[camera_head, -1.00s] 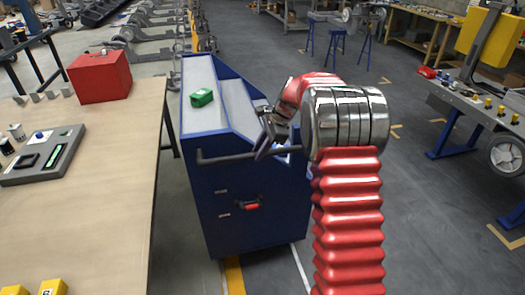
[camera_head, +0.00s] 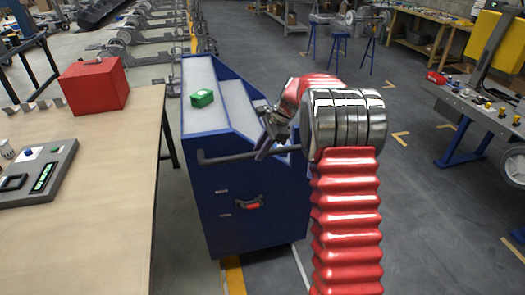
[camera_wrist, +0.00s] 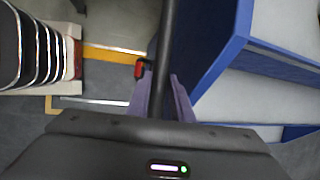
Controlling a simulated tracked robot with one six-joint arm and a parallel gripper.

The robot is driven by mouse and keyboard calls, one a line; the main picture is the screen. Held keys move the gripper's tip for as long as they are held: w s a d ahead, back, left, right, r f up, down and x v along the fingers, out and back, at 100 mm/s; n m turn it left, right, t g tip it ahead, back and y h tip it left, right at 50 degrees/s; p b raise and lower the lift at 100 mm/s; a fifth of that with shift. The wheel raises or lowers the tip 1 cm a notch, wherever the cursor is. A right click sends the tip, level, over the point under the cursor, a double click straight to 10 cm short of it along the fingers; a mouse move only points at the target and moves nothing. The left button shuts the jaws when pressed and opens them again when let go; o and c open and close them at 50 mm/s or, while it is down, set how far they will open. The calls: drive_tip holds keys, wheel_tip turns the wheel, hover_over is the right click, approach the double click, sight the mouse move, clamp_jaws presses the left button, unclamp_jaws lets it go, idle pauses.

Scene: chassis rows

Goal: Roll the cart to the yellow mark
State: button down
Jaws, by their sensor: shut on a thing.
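The blue cart (camera_head: 225,180) stands upright in front of me, with grey trays on top and a dark handle bar (camera_head: 225,157) across its near side. My gripper (camera_head: 268,143) is shut on the right part of this bar. In the wrist view my gripper's fingers (camera_wrist: 162,88) sit on both sides of the dark bar (camera_wrist: 166,40), beside the blue cart wall (camera_wrist: 215,50). A yellow floor stripe (camera_head: 234,275) shows under the cart's near lower edge and in the wrist view (camera_wrist: 112,54). Yellow corner marks (camera_head: 400,137) lie farther right; I cannot tell which is the task's mark.
A green box (camera_head: 202,98) rides on the cart. A wooden table (camera_head: 110,190) with a red box (camera_head: 93,84) and a grey panel (camera_head: 42,178) stands close on the left. A workbench (camera_head: 470,105) stands at the right. The floor between cart and workbench is clear.

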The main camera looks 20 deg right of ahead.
drive_tip(key=shift+w+a, duration=0.1)
drive_tip(key=shift+w, duration=0.15)
drive_tip(key=c, duration=1.6)
unclamp_jaws()
drive_tip(key=shift+s, duration=0.15)
drive_tip(key=shift+o, duration=0.2)
drive_tip(key=v, duration=1.3)
drive_tip(key=shift+d+r, duration=0.3)
drive_tip(key=shift+r, duration=0.05)
drive_tip(key=shift+n, duration=0.3)
